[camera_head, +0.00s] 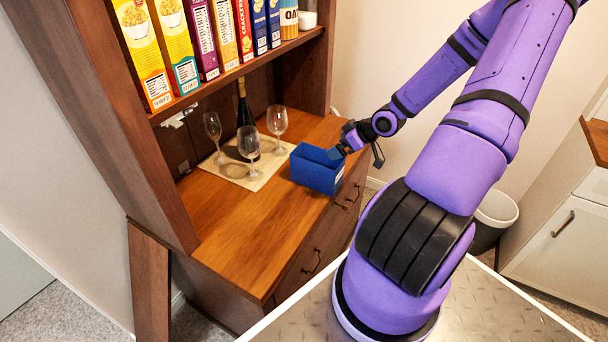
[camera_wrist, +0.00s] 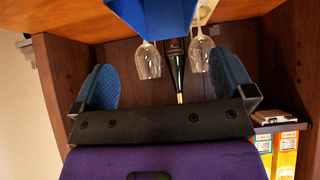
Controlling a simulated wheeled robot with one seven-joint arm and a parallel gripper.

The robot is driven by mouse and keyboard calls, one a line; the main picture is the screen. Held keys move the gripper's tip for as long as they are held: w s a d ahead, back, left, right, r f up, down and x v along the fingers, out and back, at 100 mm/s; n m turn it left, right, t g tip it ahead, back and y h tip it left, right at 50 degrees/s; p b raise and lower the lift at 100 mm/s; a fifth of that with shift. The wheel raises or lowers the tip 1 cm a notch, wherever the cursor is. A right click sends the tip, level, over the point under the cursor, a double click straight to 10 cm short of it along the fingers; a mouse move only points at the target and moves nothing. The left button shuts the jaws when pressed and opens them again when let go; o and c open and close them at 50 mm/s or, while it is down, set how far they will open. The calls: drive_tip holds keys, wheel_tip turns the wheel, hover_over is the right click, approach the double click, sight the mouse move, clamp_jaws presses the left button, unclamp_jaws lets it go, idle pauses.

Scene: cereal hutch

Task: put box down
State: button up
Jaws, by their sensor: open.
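A blue box (camera_head: 316,173) stands on the wooden counter (camera_head: 225,218) of the hutch, near its front edge. Its top looks open, and a pale patch shows on its right side. In the wrist view, part of the box (camera_wrist: 150,14) shows at the top edge. My gripper (camera_head: 357,152) is at the right end of the box, with its fingers spread. In the wrist view, my gripper (camera_wrist: 165,82) has nothing between its fingers, and the box lies beyond them. Whether a finger touches the box I cannot tell.
Several wine glasses (camera_head: 249,142) and a dark bottle (camera_head: 243,108) stand on a pale mat (camera_head: 240,178) just left of the box. A shelf (camera_head: 235,75) with several cereal boxes hangs above. The counter's near left part is clear. A bin (camera_head: 495,213) stands at the right.

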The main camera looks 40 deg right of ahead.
sight(318, 155)
drive_tip(key=shift+x, duration=5.4)
drive_tip(key=shift+a, duration=0.15)
drive_tip(key=c, duration=1.1)
drive_tip(key=shift+r, duration=0.15)
